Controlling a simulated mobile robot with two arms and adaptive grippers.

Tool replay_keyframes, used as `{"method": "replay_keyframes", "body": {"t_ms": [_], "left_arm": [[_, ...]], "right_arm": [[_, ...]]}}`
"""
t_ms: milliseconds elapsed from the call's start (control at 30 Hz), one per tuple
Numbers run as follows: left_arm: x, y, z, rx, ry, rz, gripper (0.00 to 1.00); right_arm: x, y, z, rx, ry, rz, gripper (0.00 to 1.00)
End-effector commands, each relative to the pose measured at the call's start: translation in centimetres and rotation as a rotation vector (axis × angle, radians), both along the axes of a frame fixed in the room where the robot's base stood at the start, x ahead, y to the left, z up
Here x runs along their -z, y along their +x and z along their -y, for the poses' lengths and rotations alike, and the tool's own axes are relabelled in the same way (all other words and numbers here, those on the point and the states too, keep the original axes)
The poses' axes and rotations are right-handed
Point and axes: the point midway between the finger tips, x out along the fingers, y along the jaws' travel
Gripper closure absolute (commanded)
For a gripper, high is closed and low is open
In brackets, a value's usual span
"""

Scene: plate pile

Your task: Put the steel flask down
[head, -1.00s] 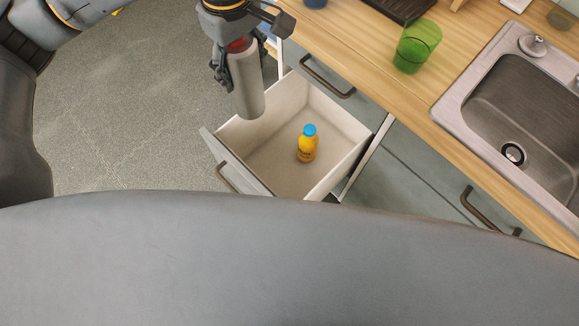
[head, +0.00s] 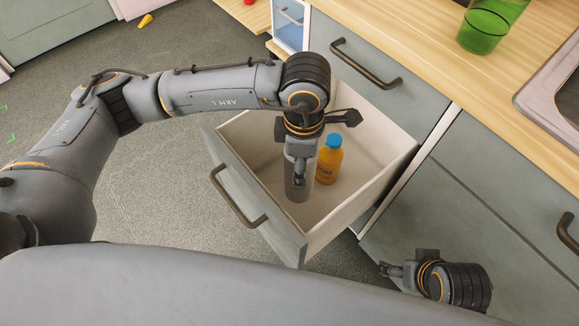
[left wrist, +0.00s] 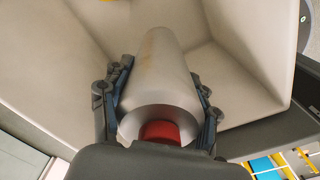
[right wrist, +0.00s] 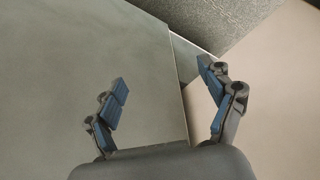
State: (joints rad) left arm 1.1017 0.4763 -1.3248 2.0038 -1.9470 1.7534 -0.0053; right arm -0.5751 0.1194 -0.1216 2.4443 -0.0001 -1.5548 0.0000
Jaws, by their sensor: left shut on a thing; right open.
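The steel flask (head: 297,188) is a grey cylinder, upright inside the open drawer (head: 262,222), left of the orange bottle. In the left wrist view the flask (left wrist: 163,72) shows its red cap towards the camera, with a finger on each side. My left gripper (head: 299,172) is shut on the flask from above. Whether the flask's base touches the drawer floor I cannot tell. My right gripper (head: 385,269) is open and empty, low in front of the cabinet; its spread fingers show in the right wrist view (right wrist: 165,100).
An orange bottle with a blue cap (head: 329,160) stands in the drawer close beside the flask. The drawer walls surround both. A wooden counter (head: 425,45) with a green cup (head: 484,28) and a sink (head: 560,95) lies to the right.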

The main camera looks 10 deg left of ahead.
Motion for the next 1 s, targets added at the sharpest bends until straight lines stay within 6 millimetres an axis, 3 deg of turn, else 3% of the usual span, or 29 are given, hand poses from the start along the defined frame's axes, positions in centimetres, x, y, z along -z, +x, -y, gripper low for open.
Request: {"method": "replay_keyframes", "body": {"t_ms": [200, 400, 733, 833, 1000], "left_arm": [[2.4, 4.0, -3.6, -0.006, 0.002, -0.001, 1.00], [5.8, 6.3, -5.6, -0.002, 0.000, -0.002, 1.00], [8.2, 7.9, -7.0, 0.001, 0.000, 0.000, 1.00], [9.8, 8.1, -7.2, 0.003, 0.000, -0.003, 1.00], [11.3, 8.1, -7.2, 0.003, -0.001, 0.000, 1.00]], "right_arm": [[-0.4, -0.3, 0.1, 0.000, 0.000, 0.005, 0.18], [0.4, -0.3, 0.1, 0.000, 0.000, 0.005, 0.18], [0.9, -0.3, 0.0, 0.000, 0.000, 0.004, 0.18], [1.4, -0.2, 0.0, 0.000, 0.000, 0.007, 0.18], [0.8, 2.1, -0.6, -0.008, 0.021, 0.109, 0.18]]}}
